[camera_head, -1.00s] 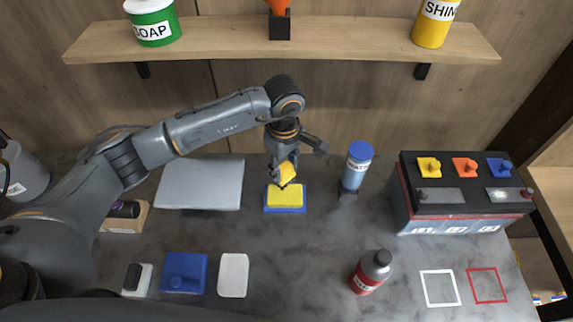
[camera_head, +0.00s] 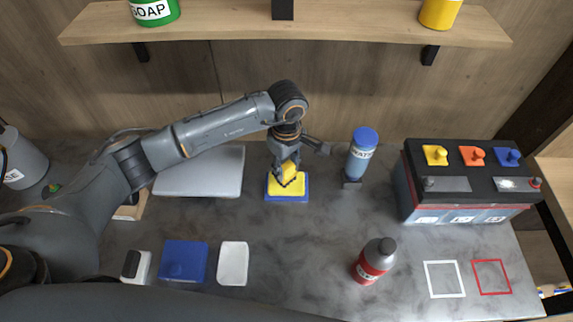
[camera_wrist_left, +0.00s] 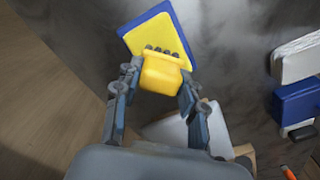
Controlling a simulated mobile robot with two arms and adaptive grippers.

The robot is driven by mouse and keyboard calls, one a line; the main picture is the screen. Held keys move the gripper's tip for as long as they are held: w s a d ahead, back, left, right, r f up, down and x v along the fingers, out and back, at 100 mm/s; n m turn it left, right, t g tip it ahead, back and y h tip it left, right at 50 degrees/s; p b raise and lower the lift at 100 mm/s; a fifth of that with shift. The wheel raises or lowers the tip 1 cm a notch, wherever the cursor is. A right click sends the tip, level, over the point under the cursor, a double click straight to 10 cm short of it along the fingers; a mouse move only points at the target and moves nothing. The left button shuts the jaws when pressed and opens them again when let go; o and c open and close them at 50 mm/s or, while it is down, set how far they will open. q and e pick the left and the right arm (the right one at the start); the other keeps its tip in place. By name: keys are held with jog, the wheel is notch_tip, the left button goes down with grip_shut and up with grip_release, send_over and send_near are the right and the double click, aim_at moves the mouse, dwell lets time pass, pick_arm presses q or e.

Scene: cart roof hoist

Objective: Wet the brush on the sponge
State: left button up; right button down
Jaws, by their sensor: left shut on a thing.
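The sponge (camera_head: 273,184) is a yellow pad on a blue base, on the counter below the shelf. It also shows in the left wrist view (camera_wrist_left: 135,40). My left gripper (camera_head: 289,174) comes down over it and is shut on the yellow brush (camera_wrist_left: 161,73). The brush's handle block sits between the fingers, and a row of dark bristle tufts shows at its far edge, over the sponge. The brush's lower end is at the sponge's surface; whether it presses in I cannot tell. My right gripper is not in view.
A blue-capped bottle (camera_head: 361,155) stands close to the right of the sponge. A grey flat panel (camera_head: 201,172) lies to the left. A battery (camera_head: 470,180) stands at the right, with a red bottle (camera_head: 373,262) in front. A shelf (camera_head: 350,25) runs above.

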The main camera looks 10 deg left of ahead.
aim_at(287, 166)
pick_arm(q)
jog(key=shift+f+b, duration=0.5)
dwell(0.7)
jog(key=shift+s+f+b, duration=0.1)
jog(key=shift+b, duration=0.25)
dwell(1.6)
jog(key=shift+r+p, duration=0.4)
jog(key=shift+r, duration=0.45)
jog(key=shift+r+p, duration=1.1)
jog(key=shift+r, duration=1.65)
